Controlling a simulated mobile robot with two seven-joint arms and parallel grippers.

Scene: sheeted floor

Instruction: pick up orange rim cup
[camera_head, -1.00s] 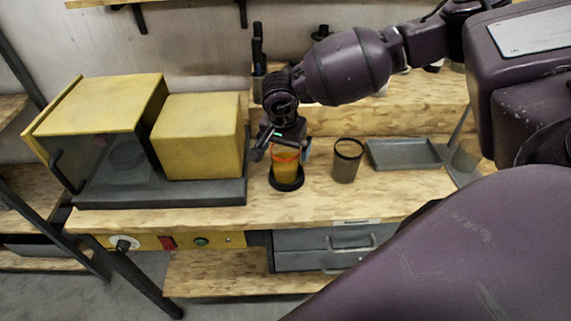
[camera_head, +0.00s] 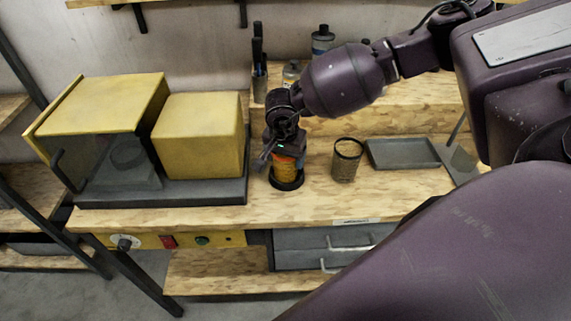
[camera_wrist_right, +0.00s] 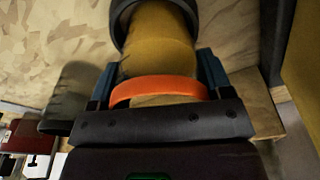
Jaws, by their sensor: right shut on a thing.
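The orange rim cup (camera_head: 287,166) stands upright on a dark round base or coaster on the wooden bench, in the middle of the head view. It has a yellowish see-through body, and its orange rim shows in the right wrist view (camera_wrist_right: 160,88). My right gripper (camera_head: 284,152) comes down from above and is shut on the cup near its rim. In the right wrist view its blue-grey fingers (camera_wrist_right: 159,75) lie on either side of the cup. The cup's far side is hidden. My left gripper is not in view.
A dark-rimmed cup (camera_head: 347,160) stands just right of the held cup. A grey tray (camera_head: 403,154) lies further right. A yellow box (camera_head: 198,136) and a yellow machine with a dark door (camera_head: 105,125) stand left. Bottles (camera_head: 322,40) stand on the raised shelf behind.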

